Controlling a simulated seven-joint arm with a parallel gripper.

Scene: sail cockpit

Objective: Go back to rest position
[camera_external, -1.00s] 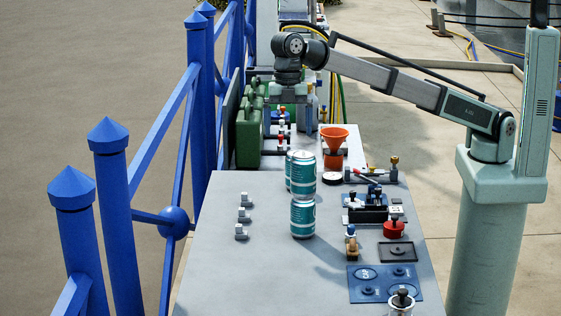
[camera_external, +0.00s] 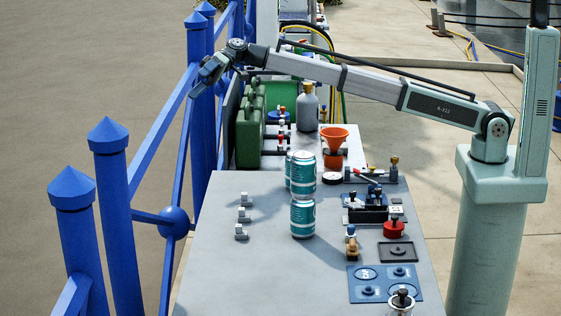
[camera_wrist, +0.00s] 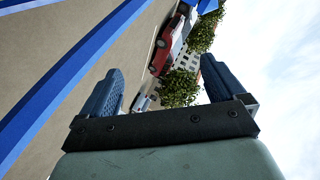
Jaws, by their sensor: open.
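My gripper (camera_external: 206,78) is at the upper left of the external view, at the end of my outstretched arm. It is beside the blue fence posts and left of the green jerrycans, above the table's height. In the wrist view my gripper (camera_wrist: 160,88) shows two blue ridged fingers wide apart with nothing between them. The wrist view looks out past the blue railing, with the horizon steeply tilted. In the external view, I cannot tell whether the fingers touch the fence.
The blue fence (camera_external: 112,200) runs along the left. The grey table (camera_external: 215,265) carries teal cans (camera_external: 302,219), an orange funnel (camera_external: 334,138) and several fittings. Green jerrycans (camera_external: 248,130) and a grey bottle (camera_external: 307,108) stand at the far end. The wrist view shows a red car (camera_wrist: 166,48).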

